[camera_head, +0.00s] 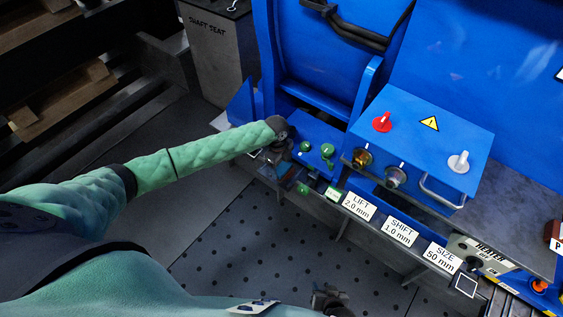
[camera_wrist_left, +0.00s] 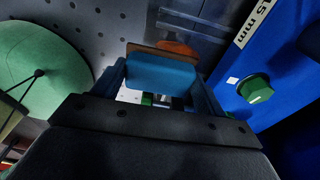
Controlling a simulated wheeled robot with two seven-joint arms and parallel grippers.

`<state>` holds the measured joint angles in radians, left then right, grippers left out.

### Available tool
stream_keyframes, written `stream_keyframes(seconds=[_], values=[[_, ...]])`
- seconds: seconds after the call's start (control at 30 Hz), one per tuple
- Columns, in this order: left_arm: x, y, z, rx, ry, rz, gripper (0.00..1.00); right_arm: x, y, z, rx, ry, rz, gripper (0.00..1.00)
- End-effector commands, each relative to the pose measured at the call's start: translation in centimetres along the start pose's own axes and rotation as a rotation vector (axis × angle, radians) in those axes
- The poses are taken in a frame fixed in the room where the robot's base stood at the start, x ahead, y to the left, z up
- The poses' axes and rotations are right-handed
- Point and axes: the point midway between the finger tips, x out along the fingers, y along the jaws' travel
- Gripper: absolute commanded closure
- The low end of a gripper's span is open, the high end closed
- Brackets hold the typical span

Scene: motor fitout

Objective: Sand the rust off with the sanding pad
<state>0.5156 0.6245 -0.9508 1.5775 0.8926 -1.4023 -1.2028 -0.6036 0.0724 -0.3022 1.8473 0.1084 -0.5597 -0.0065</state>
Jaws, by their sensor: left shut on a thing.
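My left gripper (camera_head: 275,158) is at the left end of the blue machine's front ledge, beside a small blue box with green knobs. In the left wrist view, the left gripper (camera_wrist_left: 160,85) is shut on the sanding pad (camera_wrist_left: 160,70), a blue block with a brown far edge. An orange-brown patch, which looks like rust (camera_wrist_left: 178,47), shows just beyond the pad and is partly hidden by it. I cannot tell whether the pad touches it. A dark part of my right gripper (camera_head: 330,301) shows at the bottom edge of the head view; its fingers are unclear.
The blue control box (camera_head: 425,140) with red and white knobs stands right of the left gripper. Green knobs (camera_head: 327,150) sit close beside it. Label plates (camera_head: 399,231) line the front ledge. A grey bin (camera_head: 215,50) stands behind. The dotted floor (camera_head: 240,240) in front is clear.

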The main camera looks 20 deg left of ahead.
Motion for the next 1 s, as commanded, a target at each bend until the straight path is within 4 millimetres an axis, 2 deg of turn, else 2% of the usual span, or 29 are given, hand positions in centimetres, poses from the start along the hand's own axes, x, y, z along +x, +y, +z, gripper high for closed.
stream_keyframes(seconds=[0.2,0.5,1.0], values=[[2.3,0.0,0.2,-0.001,0.0,0.001,0.46,0.4,0.1,0.3,0.0,0.002,0.0,0.64],[4.3,0.0,0.5,0.0,0.0,0.001,0.46,0.8,0.3,0.7,0.001,0.002,0.001,0.64],[4.6,0.0,0.5,0.0,0.0,0.0,0.46,0.9,0.4,0.8,0.0,0.002,0.002,0.64]])
